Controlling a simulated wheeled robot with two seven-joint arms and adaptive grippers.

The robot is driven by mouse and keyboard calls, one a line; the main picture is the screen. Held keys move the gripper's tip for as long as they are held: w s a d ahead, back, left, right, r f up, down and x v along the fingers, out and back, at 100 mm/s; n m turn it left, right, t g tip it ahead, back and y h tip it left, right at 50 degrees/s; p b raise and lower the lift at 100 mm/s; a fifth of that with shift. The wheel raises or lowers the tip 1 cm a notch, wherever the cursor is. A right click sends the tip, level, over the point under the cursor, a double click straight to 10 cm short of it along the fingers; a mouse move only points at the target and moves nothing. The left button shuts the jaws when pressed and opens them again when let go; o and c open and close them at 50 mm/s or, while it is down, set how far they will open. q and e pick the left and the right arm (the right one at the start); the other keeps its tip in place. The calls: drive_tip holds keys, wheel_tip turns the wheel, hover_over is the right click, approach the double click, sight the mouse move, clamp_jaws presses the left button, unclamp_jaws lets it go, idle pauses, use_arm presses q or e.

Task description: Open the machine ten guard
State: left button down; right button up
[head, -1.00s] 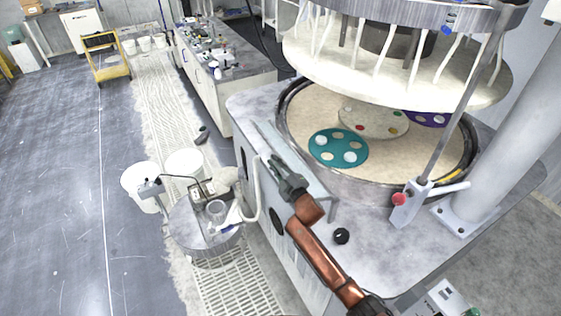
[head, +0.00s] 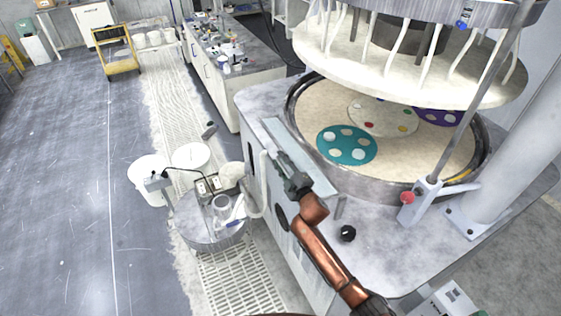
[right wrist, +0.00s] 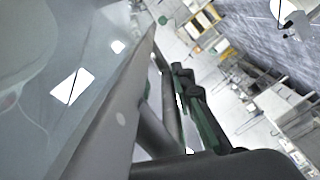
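The guard is a pale, see-through panel (head: 313,169) along the front-left rim of the machine's round platen trough (head: 300,130). My right gripper (head: 281,160) is at the outer face of this guard, with its arm coming up from the bottom. In the right wrist view, the guard (right wrist: 70,90) fills the left side, and a grey bar runs along its edge beside my dark fingers (right wrist: 186,85). The fingers are close to the bar, but whether they are shut on it is hidden. My left gripper is not in view.
A raised white upper plate (head: 420,70) with hanging tubes is above the trough. A teal carrier (head: 347,146) lies on the platen. A red knob (head: 407,198) and a black knob (head: 347,233) are on the machine top. A small round stand (head: 213,235) and white buckets (head: 150,178) stand at left.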

drive_tip(key=shift+o, duration=0.4)
drive_tip(key=shift+r, duration=0.1)
drive_tip(key=v, duration=1.2)
drive_tip(key=p+v, duration=0.3)
drive_tip(key=v, duration=0.6)
idle(0.5)
drive_tip(key=shift+p, duration=0.3)
